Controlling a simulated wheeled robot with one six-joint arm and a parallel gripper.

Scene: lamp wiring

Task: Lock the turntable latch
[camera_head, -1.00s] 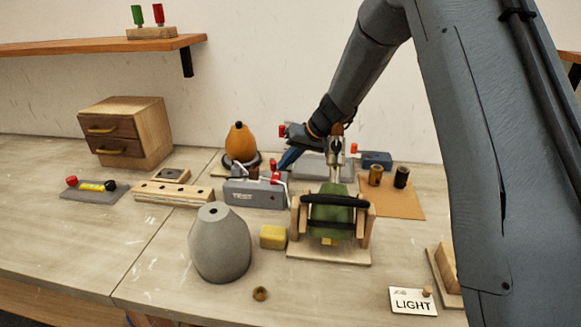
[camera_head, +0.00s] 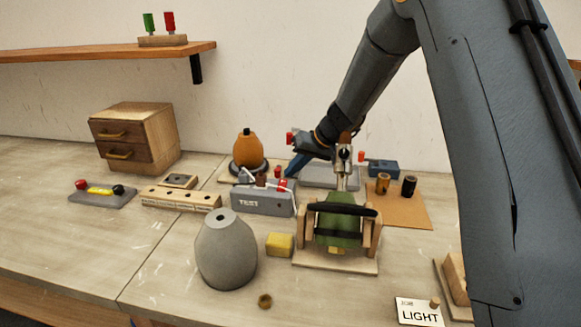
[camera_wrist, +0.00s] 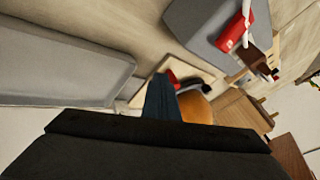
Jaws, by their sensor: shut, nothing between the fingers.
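The orange lamp body (camera_head: 247,150) with a black top stands on a dark round turntable (camera_head: 263,169) at the back middle. It also shows in the wrist view (camera_wrist: 196,108), partly behind my finger. A small red part (camera_wrist: 171,77) shows beside the turntable and right by my fingertip; I cannot tell whether it is the latch or whether they touch. My gripper (camera_head: 293,172) is shut and empty, pointing down and left beside the turntable's right side. Its blue finger shows in the wrist view (camera_wrist: 162,100). The latch's position cannot be made out.
The grey TEST block (camera_head: 262,202) with red parts stands in front of my gripper. A green part in a wooden cradle (camera_head: 338,230) stands to its right. A grey cone shade (camera_head: 226,255) and yellow block (camera_head: 280,245) are nearer. The front left table is clear.

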